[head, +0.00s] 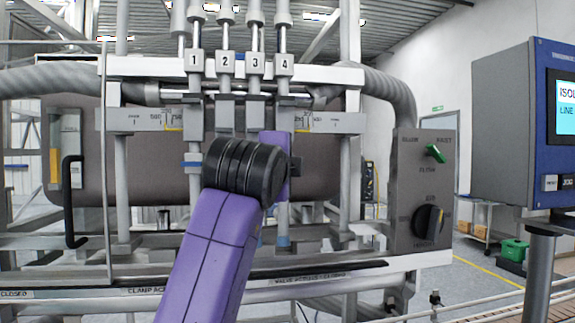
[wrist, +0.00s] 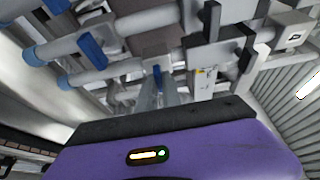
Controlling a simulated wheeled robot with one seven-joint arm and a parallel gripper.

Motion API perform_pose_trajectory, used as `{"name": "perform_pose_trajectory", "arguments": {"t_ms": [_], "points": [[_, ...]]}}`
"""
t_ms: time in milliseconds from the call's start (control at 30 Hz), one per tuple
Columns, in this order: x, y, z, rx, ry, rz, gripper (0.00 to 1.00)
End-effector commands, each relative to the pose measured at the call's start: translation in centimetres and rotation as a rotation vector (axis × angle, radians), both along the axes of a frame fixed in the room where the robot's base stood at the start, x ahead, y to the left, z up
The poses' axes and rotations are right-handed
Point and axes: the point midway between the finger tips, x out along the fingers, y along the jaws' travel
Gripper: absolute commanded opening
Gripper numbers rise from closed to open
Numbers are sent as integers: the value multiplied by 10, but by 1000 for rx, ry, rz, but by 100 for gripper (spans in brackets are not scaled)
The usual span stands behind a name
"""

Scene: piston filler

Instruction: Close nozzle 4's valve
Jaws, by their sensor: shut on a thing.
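Nozzle 4 carries a number plate (head: 285,64) at the right end of the row of plates in the head view. My gripper (head: 294,166) is at the nozzle 4 column, below its plate.
Other blue valve handles (wrist: 92,50) show on the neighbouring tubes in the wrist view, close to my gripper. A grey control box (head: 422,190) with a green switch and a black knob stands to the right. A blue-framed screen (head: 507,125) is farther right. A rail crosses below the nozzles.

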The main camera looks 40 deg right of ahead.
Motion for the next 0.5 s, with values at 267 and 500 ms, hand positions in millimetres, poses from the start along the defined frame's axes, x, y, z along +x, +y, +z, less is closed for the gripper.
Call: {"name": "perform_pose_trajectory", "arguments": {"t_ms": [267, 500], "points": [[0, -1, -1, 6, -1, -1, 0], [0, -1, -1, 4, -1, -1, 31]]}}
